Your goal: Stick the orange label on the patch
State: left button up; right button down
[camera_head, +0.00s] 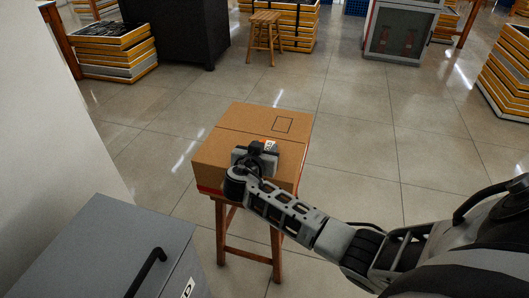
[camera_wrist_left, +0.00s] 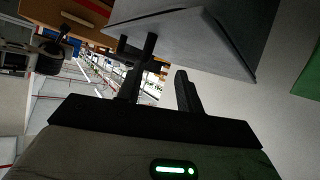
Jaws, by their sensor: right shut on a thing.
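The patch (camera_head: 283,125) is a dark square outline on the far right part of the top of a brown cardboard box (camera_head: 232,118). My right gripper (camera_head: 268,148) is over the box top, just on the near side of the patch. It is shut on the orange label (camera_head: 271,145), a small orange and white piece mostly hidden by the fingers. I cannot tell whether the label touches the box. My left gripper (camera_wrist_left: 165,65) shows only in the left wrist view; its fingers are apart with nothing between them.
The box stands on a wooden stool (camera_head: 243,240). A grey cabinet (camera_head: 110,245) with a black handle is at the near left and also shows close to my left gripper (camera_wrist_left: 190,35). Yellow-edged crates (camera_head: 115,55) and a wooden stool (camera_head: 264,35) stand farther back. The tiled floor around is clear.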

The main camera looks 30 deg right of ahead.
pick_arm(q)
jog(key=shift+r+p, duration=0.2)
jog(key=shift+p, duration=0.2)
pick_arm(e)
notch_tip(320, 180, up, 7)
jog(key=shift+f, duration=0.2)
pick_arm(q)
jog(key=shift+w, duration=0.1)
pick_arm(e)
jog(key=shift+r, duration=0.4)
jog(key=shift+d, duration=0.1)
pick_arm(q)
jog(key=shift+b, duration=0.45)
pick_arm(e)
notch_tip(320, 180, down, 5)
jog(key=shift+f, duration=0.15)
pick_arm(q)
jog(key=shift+s+f+b, duration=0.2)
jog(key=shift+f+b, duration=0.3)
jog(key=shift+f, duration=0.1)
pick_arm(e)
notch_tip(320, 180, down, 4)
jog(key=shift+r, duration=0.1)
jog(key=shift+f, duration=0.25)
pick_arm(q)
jog(key=shift+r, duration=0.15)
jog(key=shift+w, duration=0.1)
pick_arm(e)
jog(key=shift+f, duration=0.1)
